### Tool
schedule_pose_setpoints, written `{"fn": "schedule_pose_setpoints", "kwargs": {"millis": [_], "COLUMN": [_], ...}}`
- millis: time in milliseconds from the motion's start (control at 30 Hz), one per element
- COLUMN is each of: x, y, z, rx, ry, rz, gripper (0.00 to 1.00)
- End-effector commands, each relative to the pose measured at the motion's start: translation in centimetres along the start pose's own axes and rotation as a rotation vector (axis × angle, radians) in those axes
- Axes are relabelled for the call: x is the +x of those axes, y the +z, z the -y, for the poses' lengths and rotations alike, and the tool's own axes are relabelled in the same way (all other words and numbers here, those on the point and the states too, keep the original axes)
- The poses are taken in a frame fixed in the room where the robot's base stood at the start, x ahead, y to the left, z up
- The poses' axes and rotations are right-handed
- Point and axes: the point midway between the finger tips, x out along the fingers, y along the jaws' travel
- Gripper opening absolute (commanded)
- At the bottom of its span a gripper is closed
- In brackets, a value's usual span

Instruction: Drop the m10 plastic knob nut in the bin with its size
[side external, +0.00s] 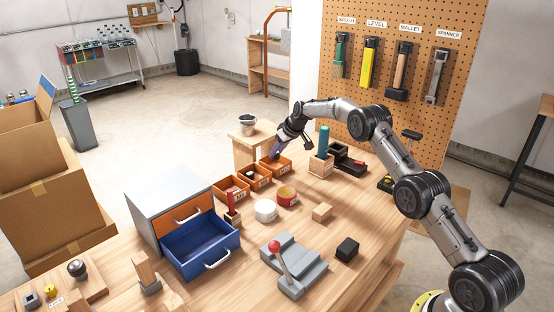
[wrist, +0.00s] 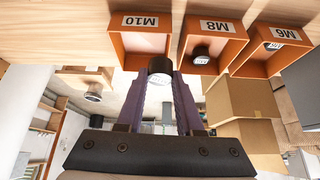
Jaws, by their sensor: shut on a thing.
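My gripper (wrist: 160,78) is shut on a dark round knob nut (wrist: 160,65) in the wrist view. The nut overlaps the open side of the orange bin labelled M10 (wrist: 118,40); whether it is inside or just above cannot be told. The M8 bin (wrist: 234,29) is beside it with a dark knob nut in it. The M6 bin (wrist: 243,66) is at the right with a small part in it. In the side external view, my gripper (side external: 275,152) is low over the farthest orange bin (side external: 286,166); the held nut is not clear there.
A stool with a bucket (side external: 247,125) stands behind the bins. A wooden block with a green-handled tool (side external: 322,152) is right of them. A red-topped cup (side external: 287,196), a white round container (side external: 265,210) and a blue open drawer (side external: 200,247) are nearer the front.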

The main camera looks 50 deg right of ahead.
Motion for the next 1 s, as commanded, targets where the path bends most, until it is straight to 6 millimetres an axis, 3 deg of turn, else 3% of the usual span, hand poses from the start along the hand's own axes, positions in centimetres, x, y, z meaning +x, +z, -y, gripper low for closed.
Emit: {"fn": "schedule_pose_setpoints", "kwargs": {"millis": [300, 733, 767, 900, 1000], "x": [3.0, 3.5, 3.5, 3.5, 3.5], "y": [1.5, 1.8, 1.8, 1.8, 1.8], "z": [-0.1, -0.1, -0.1, -0.1, -0.1], "rx": [0.001, 0.001, 0.001, 0.000, 0.000], "ry": [-0.001, 0.000, 0.000, 0.000, 0.000], "rz": [0.001, 0.000, 0.000, 0.000, 0.000], "gripper": [0.00, 0.00, 0.39, 0.64, 0.65]}}
